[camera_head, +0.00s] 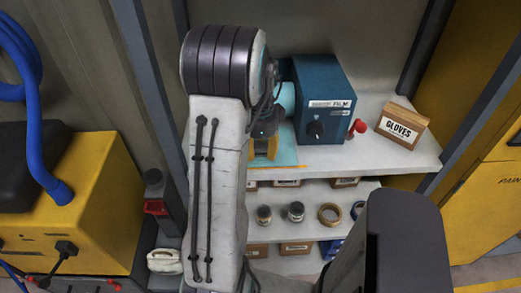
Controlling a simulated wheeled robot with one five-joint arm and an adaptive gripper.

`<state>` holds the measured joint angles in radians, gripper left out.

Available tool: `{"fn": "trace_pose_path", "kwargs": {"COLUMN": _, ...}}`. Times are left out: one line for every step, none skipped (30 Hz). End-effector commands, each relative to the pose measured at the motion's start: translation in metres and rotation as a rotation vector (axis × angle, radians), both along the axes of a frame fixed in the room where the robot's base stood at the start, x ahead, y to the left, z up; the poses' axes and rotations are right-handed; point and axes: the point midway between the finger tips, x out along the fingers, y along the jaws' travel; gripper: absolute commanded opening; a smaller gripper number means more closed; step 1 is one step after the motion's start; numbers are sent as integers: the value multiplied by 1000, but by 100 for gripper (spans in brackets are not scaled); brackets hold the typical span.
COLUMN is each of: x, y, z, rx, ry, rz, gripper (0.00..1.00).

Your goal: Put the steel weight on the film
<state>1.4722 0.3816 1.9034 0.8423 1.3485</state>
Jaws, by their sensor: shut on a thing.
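A sheet of teal film (287,153) lies on the top shelf, in front of a blue box (325,100) whose label ends in "FILM". A pale teal roll shows at the box's left side. My gripper (266,131) is over the left part of the film, partly hidden by my own arm. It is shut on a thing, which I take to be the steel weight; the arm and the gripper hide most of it. A yellow piece (272,150) shows just below the gripper. I cannot tell whether the held thing touches the film.
A box labelled GLOVES (402,122) stands on the top shelf (375,160) at the right. The lower shelf holds small jars (296,211) and a tape ring (330,214). A yellow machine (75,205) with a blue hose stands left. A yellow cabinet (480,180) stands right.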

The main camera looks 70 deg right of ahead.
Motion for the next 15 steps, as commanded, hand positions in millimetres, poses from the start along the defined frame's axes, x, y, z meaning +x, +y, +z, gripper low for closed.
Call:
{"fn": "trace_pose_path", "kwargs": {"x": 0, "y": -1, "z": 1, "rx": -3, "ry": 0, "rz": 0, "gripper": 5}}
{"fn": "trace_pose_path", "kwargs": {"x": 0, "y": -1, "z": 0, "rx": -3, "ry": 0, "rz": 0, "gripper": 5}}
{"fn": "trace_pose_path", "kwargs": {"x": 0, "y": -1, "z": -1, "rx": -3, "ry": 0, "rz": 0, "gripper": 5}}
{"fn": "trace_pose_path", "kwargs": {"x": 0, "y": -1, "z": -2, "rx": -3, "ry": 0, "rz": 0, "gripper": 5}}
{"fn": "trace_pose_path", "kwargs": {"x": 0, "y": -1, "z": -3, "rx": -3, "ry": 0, "rz": 0, "gripper": 5}}
{"fn": "trace_pose_path", "kwargs": {"x": 0, "y": 0, "z": -3, "rx": 0, "ry": 0, "rz": 0, "gripper": 44}}
{"fn": "trace_pose_path", "kwargs": {"x": 0, "y": 0, "z": -2, "rx": 0, "ry": 0, "rz": 0, "gripper": 47}}
{"fn": "trace_pose_path", "kwargs": {"x": 0, "y": 0, "z": -2, "rx": 0, "ry": 0, "rz": 0, "gripper": 50}}
{"fn": "trace_pose_path", "kwargs": {"x": 0, "y": 0, "z": -2, "rx": 0, "ry": 0, "rz": 0, "gripper": 53}}
{"fn": "trace_pose_path", "kwargs": {"x": 0, "y": 0, "z": -2, "rx": 0, "ry": 0, "rz": 0, "gripper": 56}}
{"fn": "trace_pose_path", "kwargs": {"x": 0, "y": 0, "z": -2, "rx": 0, "ry": 0, "rz": 0, "gripper": 59}}
{"fn": "trace_pose_path", "kwargs": {"x": 0, "y": 0, "z": -2, "rx": 0, "ry": 0, "rz": 0, "gripper": 62}}
{"fn": "trace_pose_path", "kwargs": {"x": 0, "y": 0, "z": -2, "rx": 0, "ry": 0, "rz": 0, "gripper": 64}}
{"fn": "trace_pose_path", "kwargs": {"x": 0, "y": 0, "z": -2, "rx": 0, "ry": 0, "rz": 0, "gripper": 64}}
{"fn": "trace_pose_path", "kwargs": {"x": 0, "y": 0, "z": -2, "rx": 0, "ry": 0, "rz": 0, "gripper": 64}}
